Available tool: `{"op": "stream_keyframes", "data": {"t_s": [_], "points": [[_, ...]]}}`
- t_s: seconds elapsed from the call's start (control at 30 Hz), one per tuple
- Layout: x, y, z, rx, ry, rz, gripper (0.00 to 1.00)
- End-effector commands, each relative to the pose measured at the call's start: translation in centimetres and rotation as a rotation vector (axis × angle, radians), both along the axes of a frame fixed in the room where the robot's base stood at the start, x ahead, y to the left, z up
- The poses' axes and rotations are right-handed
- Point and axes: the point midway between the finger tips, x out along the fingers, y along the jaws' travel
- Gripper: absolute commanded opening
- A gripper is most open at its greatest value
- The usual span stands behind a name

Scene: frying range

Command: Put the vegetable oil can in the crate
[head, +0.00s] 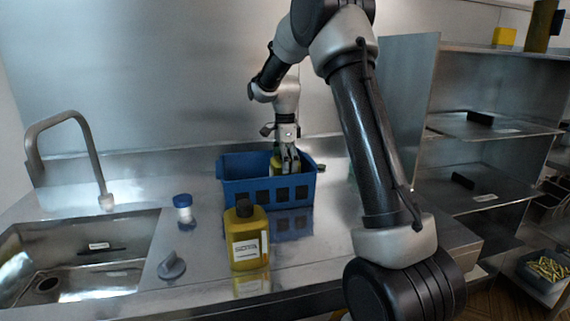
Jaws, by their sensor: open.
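A blue crate (233,190) with cut-out side openings stands on the steel counter near the back wall. My gripper (291,168) points down into the crate's right half and is open. A yellow item (277,162) shows inside the crate beside the fingers; it is mostly hidden by the crate wall and gripper. It may be the vegetable oil can, but I cannot tell, nor whether the fingers touch it. A yellow bottle-shaped container (247,238) with a dark cap and white label stands upright in front of the crate; its label is too small to read.
A small white jar with a blue lid (183,208) and a grey knob-like object (171,266) stand left of the yellow container. A sink (75,262) with a tall faucet (72,125) is at the left. Steel shelves (490,125) stand at the right.

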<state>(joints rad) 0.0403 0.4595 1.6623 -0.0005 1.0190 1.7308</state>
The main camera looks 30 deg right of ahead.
Motion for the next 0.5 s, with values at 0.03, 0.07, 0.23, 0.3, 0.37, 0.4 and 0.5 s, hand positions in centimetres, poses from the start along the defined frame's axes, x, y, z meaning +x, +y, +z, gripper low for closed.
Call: {"op": "stream_keyframes", "data": {"t_s": [0.03,0.07,0.23,0.3,0.37,0.4,0.5], "points": [[0.0,0.0,0.1,0.0,0.0,0.0,1.0],[0.0,0.0,0.2,0.0,-0.001,0.0,1.0],[0.1,0.0,2.2,0.0,-0.004,0.0,1.0],[0.1,0.0,3.7,0.0,-0.005,0.0,1.0],[0.1,0.0,5.2,0.0,-0.006,0.0,1.0],[0.1,0.0,6.1,0.0,-0.004,0.0,1.0],[0.1,0.0,8.4,0.0,-0.005,0.0,1.0]]}}
